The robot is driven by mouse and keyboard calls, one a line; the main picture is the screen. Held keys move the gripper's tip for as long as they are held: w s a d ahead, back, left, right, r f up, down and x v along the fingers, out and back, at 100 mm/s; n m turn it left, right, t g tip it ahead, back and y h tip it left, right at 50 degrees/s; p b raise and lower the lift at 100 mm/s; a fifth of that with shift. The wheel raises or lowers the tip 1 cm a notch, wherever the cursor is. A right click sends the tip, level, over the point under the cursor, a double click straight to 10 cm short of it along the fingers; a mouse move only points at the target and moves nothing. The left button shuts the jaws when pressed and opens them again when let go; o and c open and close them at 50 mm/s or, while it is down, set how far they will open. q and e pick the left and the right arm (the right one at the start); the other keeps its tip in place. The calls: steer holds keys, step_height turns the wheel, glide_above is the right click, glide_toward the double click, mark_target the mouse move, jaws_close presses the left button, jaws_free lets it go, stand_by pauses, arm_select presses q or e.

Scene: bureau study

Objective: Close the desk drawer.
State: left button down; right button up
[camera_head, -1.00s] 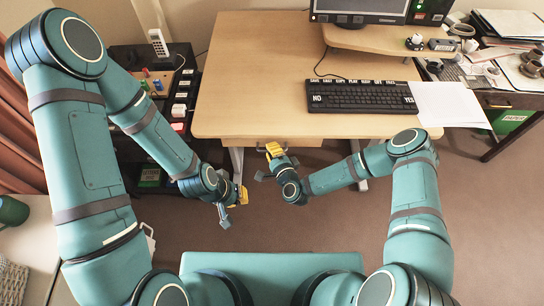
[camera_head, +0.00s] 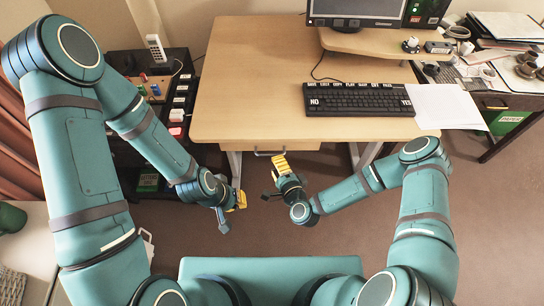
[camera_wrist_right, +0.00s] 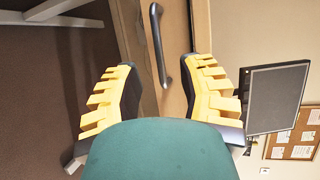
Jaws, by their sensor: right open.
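The desk drawer (camera_head: 250,147) is under the front edge of the desk (camera_head: 235,90). Only a thin strip of it shows in the head view, so how far out it is I cannot tell. The right wrist view shows a wooden front (camera_wrist_right: 178,35) with a dark curved handle (camera_wrist_right: 158,48). My right gripper (camera_head: 277,170) is open and empty, with yellow pads, in front of the drawer. In the right wrist view its fingers (camera_wrist_right: 161,75) stand either side of the handle in the picture, without visible contact. My left gripper (camera_head: 232,205) hangs left of the drawer; its opening is unclear.
A keyboard (camera_head: 360,99) and white paper (camera_head: 446,106) lie on the desk, with a monitor (camera_head: 365,10) behind. A dark shelf unit (camera_head: 150,150) stands at left near my left arm. The floor (camera_head: 330,240) before the desk is clear.

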steer(key=shift+v, duration=2.75)
steer(key=s+d+r+n+g+h, duration=0.1)
steer(key=s+d+r+n+g, duration=0.1)
steer(key=s+n+g, duration=0.2)
steer(key=s+d+r+n+g+h, duration=0.1)
steer(key=s+d+n+g, duration=0.2)
steer(key=s+n+g, duration=0.2)
steer(key=n+g, duration=0.3)
steer(key=shift+s+d+r+n+g, duration=0.3)
steer(key=shift+r+n+g, duration=0.1)
